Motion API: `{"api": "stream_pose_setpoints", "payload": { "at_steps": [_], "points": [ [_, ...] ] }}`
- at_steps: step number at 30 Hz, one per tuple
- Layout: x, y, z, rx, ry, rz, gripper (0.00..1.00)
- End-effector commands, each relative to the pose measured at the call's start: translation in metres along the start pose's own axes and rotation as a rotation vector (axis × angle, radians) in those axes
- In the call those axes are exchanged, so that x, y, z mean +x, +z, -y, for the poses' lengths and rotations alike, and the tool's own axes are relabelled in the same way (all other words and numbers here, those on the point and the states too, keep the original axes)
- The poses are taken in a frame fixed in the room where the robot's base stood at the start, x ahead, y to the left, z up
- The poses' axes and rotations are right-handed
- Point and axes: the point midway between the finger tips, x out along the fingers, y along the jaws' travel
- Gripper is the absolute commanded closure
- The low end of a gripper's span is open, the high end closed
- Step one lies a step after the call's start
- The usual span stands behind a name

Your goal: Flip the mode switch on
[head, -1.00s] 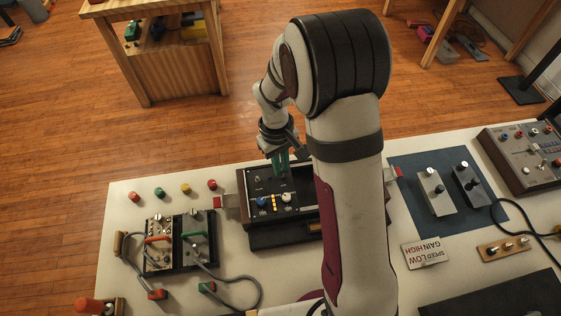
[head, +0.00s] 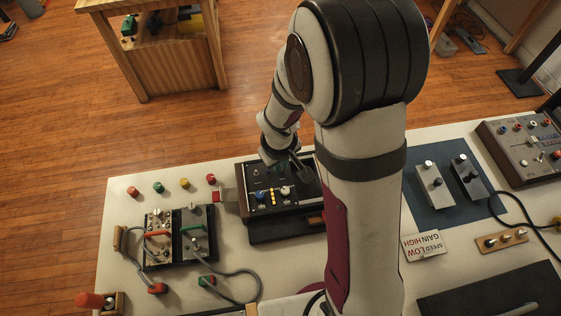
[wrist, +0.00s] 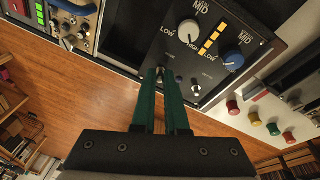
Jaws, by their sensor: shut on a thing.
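A dark control panel in a brown case (head: 243,200) lies on the white table, and it fills the upper middle of the wrist view (wrist: 262,30). My gripper (wrist: 160,74) has its two green fingers down at the panel, shut on a small switch lever that is mostly hidden between the tips. I cannot read its label or tell its position. A second small metal toggle (wrist: 196,88) stands just right of the fingers, apart from them. In the head view my gripper's tips are largely hidden by my wrist.
A white knob (wrist: 190,32), a blue knob (wrist: 233,60) and yellow lights (wrist: 208,42) sit close to the fingers. Left on the table are cabled modules (head: 180,237) and several coloured buttons (head: 184,184).

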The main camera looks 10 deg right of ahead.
Motion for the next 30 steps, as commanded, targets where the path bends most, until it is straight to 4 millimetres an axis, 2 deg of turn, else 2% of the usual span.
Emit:
{"api": "stream_pose_setpoints", "payload": {
  "at_steps": [1, 2, 3, 6, 7, 17, 20, 30],
  "points": [
    [0.000, 0.000, 0.001, -0.002, -0.001, 0.000, 1.00],
    [0.000, 0.000, 0.001, -0.002, -0.001, 0.000, 0.87],
    [0.000, 0.000, 0.001, -0.003, -0.001, 0.000, 0.80],
    [0.000, 0.000, 0.001, -0.002, -0.001, 0.000, 0.62],
    [0.000, 0.000, 0.001, -0.002, -0.001, 0.000, 0.59],
    [-0.005, -0.001, 0.000, -0.001, 0.001, -0.001, 0.59],
    [-0.021, -0.002, 0.000, -0.001, 0.002, -0.005, 0.59],
    [-0.124, -0.002, 0.000, -0.003, 0.001, -0.007, 0.59]
  ]
}}
